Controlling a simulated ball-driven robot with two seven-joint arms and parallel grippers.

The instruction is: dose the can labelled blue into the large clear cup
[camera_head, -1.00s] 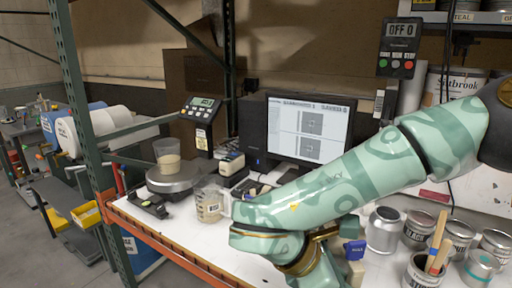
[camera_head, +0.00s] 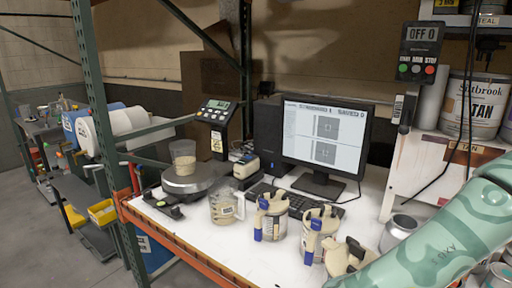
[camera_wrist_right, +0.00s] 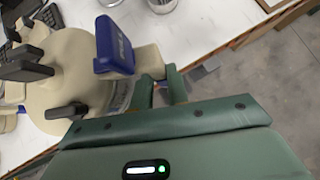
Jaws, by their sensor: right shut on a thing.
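A clear cup (camera_head: 183,160) with beige contents stands upright on the round scale (camera_head: 190,183). A clear handled jug (camera_head: 226,206) with a label stands beside it. In the right wrist view a can's beige lid (camera_wrist_right: 70,65) has dark knobs and a blue tab (camera_wrist_right: 115,45) with white lettering I cannot fully read. My right gripper (camera_wrist_right: 160,88) is shut on the beige handle (camera_wrist_right: 148,62) by that tab. The lid (camera_head: 343,257) also shows in the head view, partly behind my right arm; the gripper is hidden there. My left gripper is not in view.
Two beige-lidded cans (camera_head: 270,216) (camera_head: 318,232) with blue tabs stand between jug and held can. A keyboard (camera_head: 290,198) and monitor (camera_head: 325,135) are behind them. A silver can (camera_head: 398,232) stands to the right. The bench's orange front edge (camera_head: 180,248) is near.

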